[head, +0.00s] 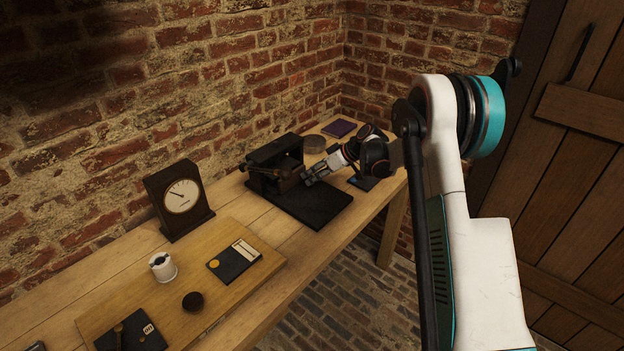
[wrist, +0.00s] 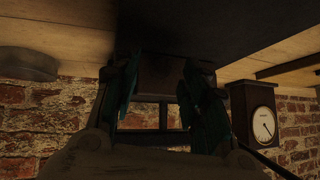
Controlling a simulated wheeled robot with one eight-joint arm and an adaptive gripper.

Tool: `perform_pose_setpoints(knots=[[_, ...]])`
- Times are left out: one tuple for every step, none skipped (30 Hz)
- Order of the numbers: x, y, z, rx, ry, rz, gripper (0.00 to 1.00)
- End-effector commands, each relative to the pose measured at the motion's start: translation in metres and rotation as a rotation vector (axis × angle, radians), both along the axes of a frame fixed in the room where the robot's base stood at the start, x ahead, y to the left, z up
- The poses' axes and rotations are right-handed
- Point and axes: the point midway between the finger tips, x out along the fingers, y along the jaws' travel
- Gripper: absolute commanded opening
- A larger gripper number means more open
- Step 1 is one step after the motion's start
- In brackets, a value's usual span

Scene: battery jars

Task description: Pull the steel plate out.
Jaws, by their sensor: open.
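My gripper (head: 306,178) is in front of a black open-fronted stand (head: 277,152) on a dark mat (head: 325,209). In the wrist view, which is upside down, the two dark fingers of my gripper (wrist: 162,66) are apart. A dull brown-grey, flat-faced piece (wrist: 163,82) shows in the gap between them. I cannot tell whether either finger touches it. The steel plate cannot be made out for certain; this dim piece may be it. The inside of the stand is dark and partly hidden by my gripper.
A dial instrument (head: 183,199) stands left of the stand. A wooden board (head: 215,291) in front carries a white jar (head: 162,266), a black disc (head: 193,301) and a black card (head: 234,261). A round dish (head: 315,143) and purple book (head: 339,128) lie behind. A brick wall backs the table.

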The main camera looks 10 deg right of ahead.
Motion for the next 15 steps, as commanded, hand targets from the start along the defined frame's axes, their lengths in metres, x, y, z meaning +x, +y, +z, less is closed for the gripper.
perform_pose_setpoints(knots=[[0.0023, 0.0036, -0.0049, 0.0, 0.0, 0.001, 0.41], [0.0032, 0.0049, -0.0063, 0.0, 0.0, 0.001, 0.41], [0.0043, 0.0062, -0.0079, 0.0, 0.0, 0.001, 0.41], [0.0049, 0.007, -0.0087, 0.0, 0.0, 0.001, 0.41], [0.0054, 0.0075, -0.0093, 0.0, 0.0, 0.001, 0.41], [0.0058, 0.008, -0.0099, 0.001, 0.0, 0.001, 0.41], [0.006, 0.0083, -0.01, 0.0, 0.0, 0.0, 0.41], [0.0062, 0.0084, -0.0101, 0.0, 0.0, 0.0, 0.41], [0.0062, 0.0085, -0.01, 0.0, 0.0, 0.0, 0.41], [0.0063, 0.0085, -0.0099, 0.0, 0.0, 0.0, 0.41], [0.0062, 0.0085, -0.0098, 0.0, 0.0, 0.0, 0.41], [0.0061, 0.0085, -0.0098, 0.0, 0.0, 0.0, 0.41], [0.0062, 0.0085, -0.0097, 0.0, 0.0, 0.0, 0.41], [0.0062, 0.0085, -0.0097, 0.0, 0.0, 0.0, 0.41], [0.0061, 0.0084, -0.0096, 0.0, 0.0, 0.0, 0.34]])
